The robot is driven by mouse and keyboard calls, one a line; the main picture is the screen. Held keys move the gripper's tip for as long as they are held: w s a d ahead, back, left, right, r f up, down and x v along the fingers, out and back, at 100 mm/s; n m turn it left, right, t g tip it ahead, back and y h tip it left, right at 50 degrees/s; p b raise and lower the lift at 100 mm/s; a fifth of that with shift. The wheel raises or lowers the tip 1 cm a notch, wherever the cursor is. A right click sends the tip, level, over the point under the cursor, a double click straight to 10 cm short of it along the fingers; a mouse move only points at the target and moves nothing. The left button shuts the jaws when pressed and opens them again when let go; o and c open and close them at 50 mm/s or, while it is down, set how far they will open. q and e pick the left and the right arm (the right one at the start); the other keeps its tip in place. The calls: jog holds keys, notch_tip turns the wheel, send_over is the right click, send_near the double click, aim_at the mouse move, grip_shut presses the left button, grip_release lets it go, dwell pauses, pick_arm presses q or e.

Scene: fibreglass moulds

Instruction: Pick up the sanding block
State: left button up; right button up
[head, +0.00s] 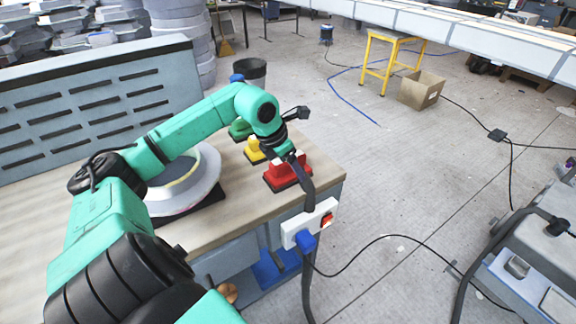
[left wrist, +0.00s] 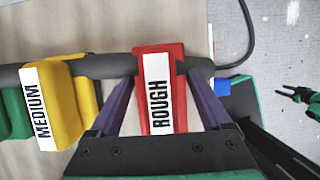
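The red sanding block (head: 288,174) sits on the wooden bench near its right corner. In the left wrist view this block (left wrist: 158,98) has a white label reading ROUGH. My left gripper (head: 290,158) is over it. In the left wrist view my left gripper (left wrist: 161,88) is open, one purple finger on each side of the red block, with gaps between fingers and block. A yellow block (left wrist: 75,105) labelled MEDIUM and a green block (left wrist: 15,112) stand to its left. My right gripper (left wrist: 297,94) shows small at the right edge of the left wrist view, its fingers apart.
A round pale mould (head: 205,185) lies on the bench left of the blocks. A white power strip (head: 309,222) with a blue plug is on the bench's front side. A grey slotted panel (head: 100,95) stands behind.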

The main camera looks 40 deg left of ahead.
pick_arm(q)
jog(key=shift+c, duration=1.2)
jog(key=shift+r, duration=0.15)
notch_tip(320, 180, up, 20)
jog(key=p, duration=0.5)
jog(key=shift+r, duration=0.1)
